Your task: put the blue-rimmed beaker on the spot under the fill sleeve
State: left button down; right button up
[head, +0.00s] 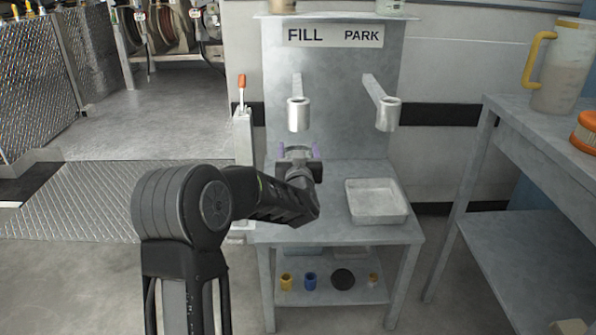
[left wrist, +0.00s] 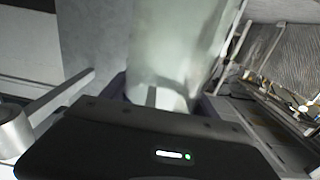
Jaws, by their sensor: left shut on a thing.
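My left gripper (head: 300,152) reaches over the bench, just below the fill sleeve (head: 299,115), a metal tube on an arm under the FILL sign. In the left wrist view, the left gripper is shut on a pale, translucent beaker (left wrist: 175,45). It stands between the purple fingers; its blue rim cannot be made out. In the head view the gripper and arm largely hide the beaker and the spot under the sleeve. I cannot tell whether the beaker touches the bench. My right gripper is not in view.
A second sleeve (head: 388,114) hangs under the PARK sign. A shallow metal tray (head: 376,202) sits at the bench's right. A red-handled lever (head: 242,82) stands at its left. A side table (head: 540,130) at the right holds a yellow-handled jug (head: 562,68) and an orange-topped item (head: 587,130).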

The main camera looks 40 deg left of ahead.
pick_arm(q)
jog(key=shift+r, duration=0.1)
notch_tip(320, 180, down, 4)
jog(key=shift+f+b, duration=0.15)
jog(key=shift+b, duration=1.05)
jog(key=shift+f, duration=0.5)
jog(key=shift+c, duration=1.1)
grip_release()
